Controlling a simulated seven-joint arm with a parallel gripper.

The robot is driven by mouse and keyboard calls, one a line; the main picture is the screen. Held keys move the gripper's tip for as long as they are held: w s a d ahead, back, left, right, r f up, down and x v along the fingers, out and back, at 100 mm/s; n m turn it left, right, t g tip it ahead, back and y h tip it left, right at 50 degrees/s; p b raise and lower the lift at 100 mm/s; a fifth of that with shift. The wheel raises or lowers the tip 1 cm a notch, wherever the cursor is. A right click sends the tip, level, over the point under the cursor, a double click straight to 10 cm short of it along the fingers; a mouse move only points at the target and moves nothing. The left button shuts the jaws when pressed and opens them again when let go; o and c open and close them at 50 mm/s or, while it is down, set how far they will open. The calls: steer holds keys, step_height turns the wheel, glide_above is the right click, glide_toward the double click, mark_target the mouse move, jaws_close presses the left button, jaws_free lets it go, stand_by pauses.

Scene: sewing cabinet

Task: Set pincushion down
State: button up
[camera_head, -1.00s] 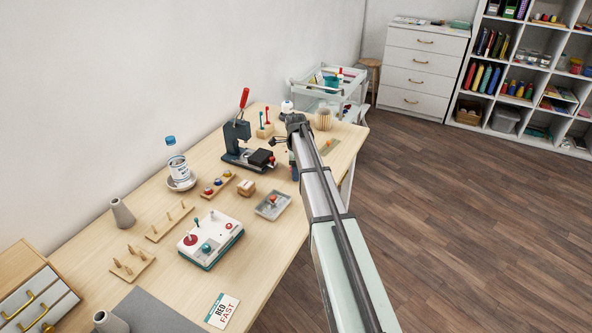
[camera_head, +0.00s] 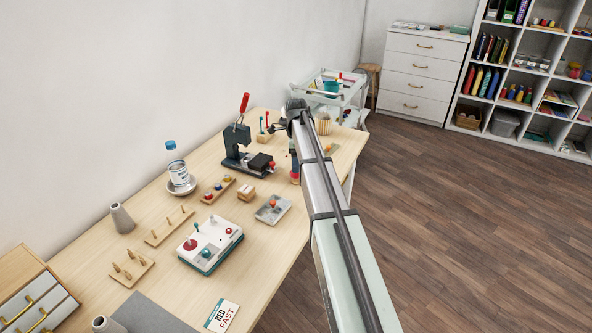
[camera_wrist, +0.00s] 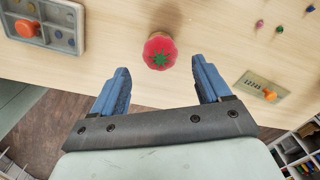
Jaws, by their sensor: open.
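The pincushion (camera_wrist: 159,52) is a red tomato shape with a green star-shaped top. In the wrist view it sits beyond my fingertips, on a tan base that is mostly hidden under it. My gripper (camera_wrist: 161,76) is open, with its two blue fingers apart and nothing between them. The pincushion lies ahead of the gap, apart from both fingers. In the head view, a small red patch below my gripper (camera_head: 294,159) near the table's right edge seems to be the pincushion (camera_head: 295,173); my arm hides part of that area.
A grey tray (camera_wrist: 75,41) with an orange knob lies left in the wrist view; a small numbered board (camera_wrist: 256,78) with an orange knob lies right. In the head view, a dark press (camera_head: 238,142) with a red handle stands left of my gripper. The wooden table (camera_head: 262,240) has bare patches.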

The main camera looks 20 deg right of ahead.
steer(key=shift+r, duration=2.6)
